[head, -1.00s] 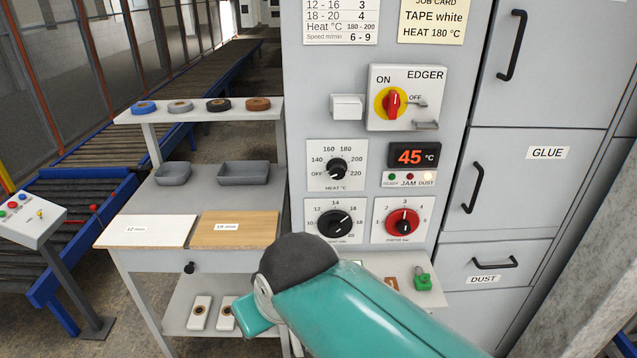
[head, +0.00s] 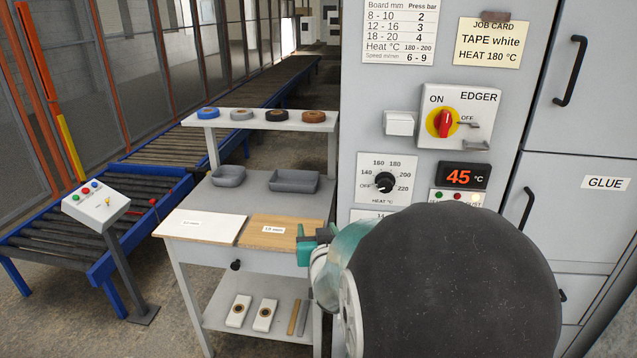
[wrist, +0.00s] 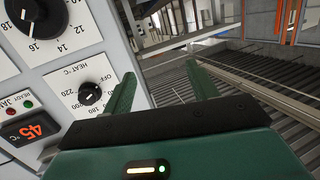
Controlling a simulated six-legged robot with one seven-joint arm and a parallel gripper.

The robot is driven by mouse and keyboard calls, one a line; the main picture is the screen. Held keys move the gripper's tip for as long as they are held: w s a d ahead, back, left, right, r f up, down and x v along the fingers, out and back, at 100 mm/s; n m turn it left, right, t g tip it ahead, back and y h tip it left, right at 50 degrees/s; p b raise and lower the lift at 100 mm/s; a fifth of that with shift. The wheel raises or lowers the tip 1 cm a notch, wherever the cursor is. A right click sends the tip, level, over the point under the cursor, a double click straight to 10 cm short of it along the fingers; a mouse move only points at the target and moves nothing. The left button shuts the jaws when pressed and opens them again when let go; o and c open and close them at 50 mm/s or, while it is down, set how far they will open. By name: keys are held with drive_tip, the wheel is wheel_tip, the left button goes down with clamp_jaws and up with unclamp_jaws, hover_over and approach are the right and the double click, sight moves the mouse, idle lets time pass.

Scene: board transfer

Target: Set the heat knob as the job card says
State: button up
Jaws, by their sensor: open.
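The heat knob (head: 385,181) is a black dial on a white plate on the grey cabinet. Its pointer appears to face OFF. It also shows in the wrist view (wrist: 89,93), left of my fingers. The job card (head: 492,42) at upper right reads TAPE white, HEAT 180 °C. A display (head: 462,177) reads 45 °C; it also shows in the wrist view (wrist: 33,128). My gripper (wrist: 163,84) is open and empty, with the left finger near the heat plate's edge, apart from the knob. In the head view my arm hides the lower dials.
The EDGER switch (head: 443,123) has a red handle on yellow. A wooden board (head: 285,231) and white board (head: 200,226) lie on the bench. Tape rolls sit on the shelf (head: 262,122). A roller conveyor (head: 90,215) stands at left. A black dial (wrist: 35,12) sits beside the heat dial.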

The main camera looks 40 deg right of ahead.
drive_tip(key=s+d+f+m+h, duration=0.2)
drive_tip(key=s+d+h, duration=0.1)
drive_tip(key=d, duration=0.3)
drive_tip(key=m+h, duration=0.3)
drive_tip(key=h, duration=0.3)
approach(385, 189)
drive_tip(key=shift+t, duration=0.3)
drive_tip(key=x, duration=0.8)
drive_tip(key=shift+w+d+f, duration=0.1)
drive_tip(key=shift+w+d, duration=0.05)
drive_tip(key=shift+d, duration=0.25)
drive_tip(key=c, duration=1)
